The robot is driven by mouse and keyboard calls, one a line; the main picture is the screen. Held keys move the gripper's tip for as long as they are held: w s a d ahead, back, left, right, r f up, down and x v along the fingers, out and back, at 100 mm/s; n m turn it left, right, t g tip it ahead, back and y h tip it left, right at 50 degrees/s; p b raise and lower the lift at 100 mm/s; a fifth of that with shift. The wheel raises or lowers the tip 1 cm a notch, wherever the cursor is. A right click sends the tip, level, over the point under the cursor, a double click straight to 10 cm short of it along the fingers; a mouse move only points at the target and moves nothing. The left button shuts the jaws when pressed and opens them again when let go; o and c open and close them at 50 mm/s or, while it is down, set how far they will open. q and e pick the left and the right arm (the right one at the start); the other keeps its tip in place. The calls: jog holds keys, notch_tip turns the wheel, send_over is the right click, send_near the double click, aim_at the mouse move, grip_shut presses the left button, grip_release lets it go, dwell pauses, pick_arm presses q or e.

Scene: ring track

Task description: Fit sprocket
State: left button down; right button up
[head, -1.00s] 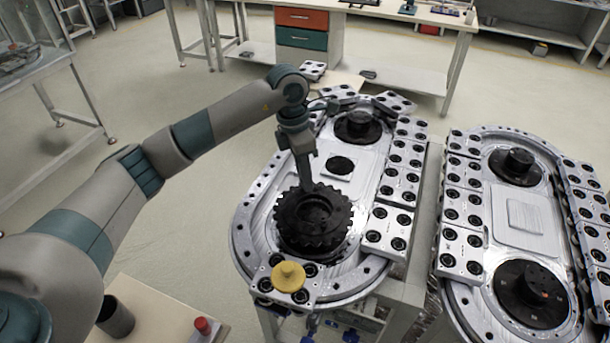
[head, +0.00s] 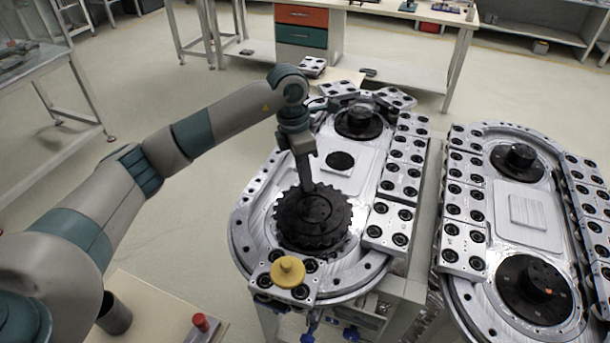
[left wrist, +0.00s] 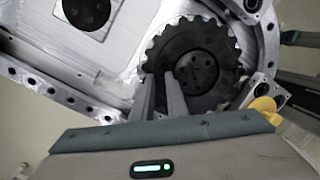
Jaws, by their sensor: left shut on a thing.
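The black toothed sprocket (head: 313,220) lies flat at the near end of the left ring track (head: 245,240). It sits around the round hub, whose face with bolt holes shows in its middle. The sprocket also shows in the left wrist view (left wrist: 215,75). My left gripper (head: 307,187) points down at the sprocket's far side. In the left wrist view its two fingers (left wrist: 160,82) are close together over the sprocket's rim, shut on it. The sprocket's underside is hidden. My right gripper is not in view.
A yellow knob (head: 287,271) stands on the silver block at the track's near end. Silver blocks (head: 393,226) line its right side. A second track (head: 525,235) stands to the right. A small table with a red-topped piece (head: 201,322) is at the lower left.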

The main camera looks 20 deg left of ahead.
aim_at(301, 188)
pick_arm(q)
jog(key=shift+f+b, duration=0.55)
jog(key=shift+f, duration=0.1)
jog(key=shift+a+f+b, duration=0.2)
jog(key=shift+f+b, duration=0.2)
jog(key=shift+f, duration=0.05)
jog(key=shift+s+a+f+b, duration=0.15)
jog(key=shift+a+f+b, duration=0.1)
jog(key=shift+f+b, duration=0.15)
jog(key=shift+r, duration=0.3)
jog(key=shift+d+r+p, duration=0.1)
jog(key=shift+r+p, duration=0.25)
jog(key=shift+r, duration=0.2)
jog(key=shift+d+r+p, duration=0.2)
jog(key=shift+r+p, duration=0.05)
jog(key=shift+r, duration=0.35)
jog(key=shift+d+r+p, duration=0.15)
jog(key=shift+r+p, duration=0.1)
jog(key=shift+r, duration=0.35)
jog(key=shift+r, duration=0.15)
jog(key=shift+a, duration=0.2)
